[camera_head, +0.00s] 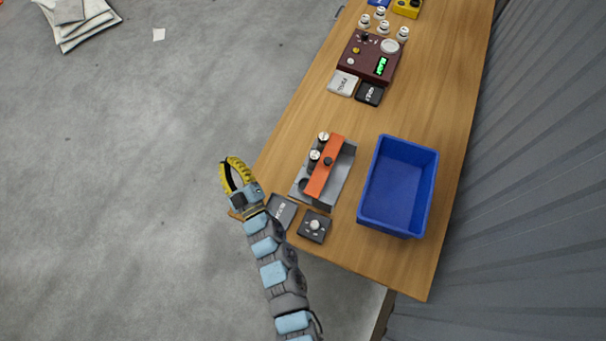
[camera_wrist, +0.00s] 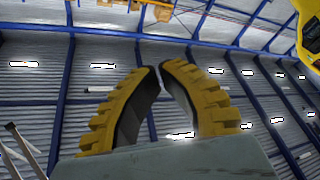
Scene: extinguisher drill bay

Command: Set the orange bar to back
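The orange bar (camera_head: 323,172) lies lengthwise over a grey metal holder (camera_head: 343,172) on the wooden table in the head view. Several small cylinders with pale tops (camera_head: 315,155) stand along the holder's left side. My gripper (camera_head: 231,161) has yellow ribbed fingers and is left of the bar, beyond the table's left edge and apart from it. In the wrist view my gripper (camera_wrist: 159,68) has its fingertips nearly together, with nothing between them. The wrist view shows ceiling and walls, not the bar.
A blue bin (camera_head: 399,185) stands right of the holder. A grey labelled plate (camera_head: 282,211) and a dark dial box (camera_head: 314,226) lie in front of it. A maroon device (camera_head: 370,57), two labelled blocks and white-topped items are farther back. Bare tabletop lies between.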

